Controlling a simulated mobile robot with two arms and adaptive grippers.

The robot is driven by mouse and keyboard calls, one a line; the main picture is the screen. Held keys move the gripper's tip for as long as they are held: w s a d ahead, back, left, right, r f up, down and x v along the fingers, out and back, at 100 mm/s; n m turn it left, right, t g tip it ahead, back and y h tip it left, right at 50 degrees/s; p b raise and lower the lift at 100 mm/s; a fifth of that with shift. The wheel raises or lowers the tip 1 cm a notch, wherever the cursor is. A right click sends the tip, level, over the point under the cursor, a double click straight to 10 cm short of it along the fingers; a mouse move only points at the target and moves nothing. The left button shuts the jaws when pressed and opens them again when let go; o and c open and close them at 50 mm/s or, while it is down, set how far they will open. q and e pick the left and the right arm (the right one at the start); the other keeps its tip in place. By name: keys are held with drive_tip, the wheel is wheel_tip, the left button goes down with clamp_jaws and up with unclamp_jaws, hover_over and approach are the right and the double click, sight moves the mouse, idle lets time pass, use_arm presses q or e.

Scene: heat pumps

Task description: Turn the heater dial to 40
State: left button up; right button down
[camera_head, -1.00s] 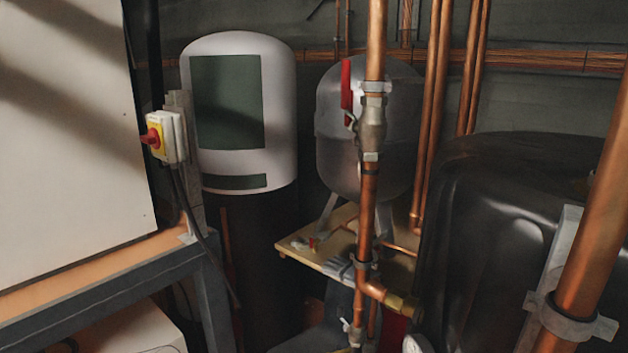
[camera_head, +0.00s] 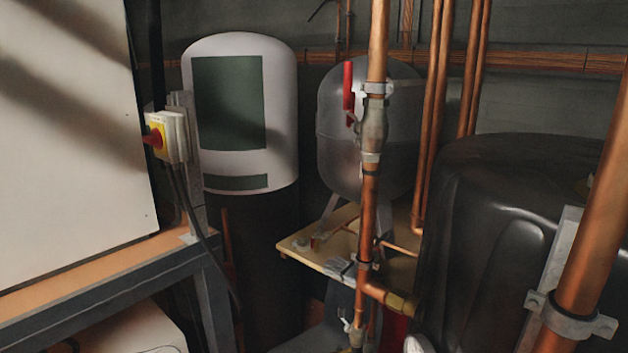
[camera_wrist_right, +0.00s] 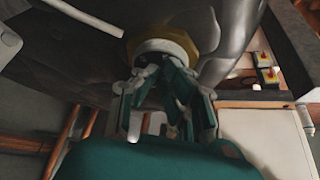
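No dial with readable numbers shows in either view, so I cannot tell which part is the heater dial. A red rotary knob (camera_head: 154,138) on a yellow plate sits on a grey switch box (camera_head: 173,137) at the left in the head view. My right gripper (camera_wrist_right: 165,75) shows in the right wrist view, with its fingers just below a brass-and-white round fitting (camera_wrist_right: 163,48) on a dark tank. I cannot tell whether the fingers touch the fitting or how far they are closed. My left gripper is in neither view.
A white cylinder (camera_head: 281,110) and a grey tank (camera_head: 335,105) stand at the back. A copper pipe with a red-handled valve (camera_head: 348,88) rises in front. A black tank (camera_head: 480,230) fills the right. A white cabinet (camera_head: 70,140) on a bench stands left.

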drive_tip(key=shift+s+d+f, duration=0.1)
drive_tip(key=shift+d+f, duration=0.15)
drive_tip(key=shift+d, duration=0.15)
idle(0.4)
drive_tip(key=shift+r, duration=0.2)
wheel_tip(320, 180, up, 5)
drive_tip(key=shift+d+f, duration=0.1)
drive_tip(key=shift+d, duration=0.05)
drive_tip(key=shift+r, duration=0.5)
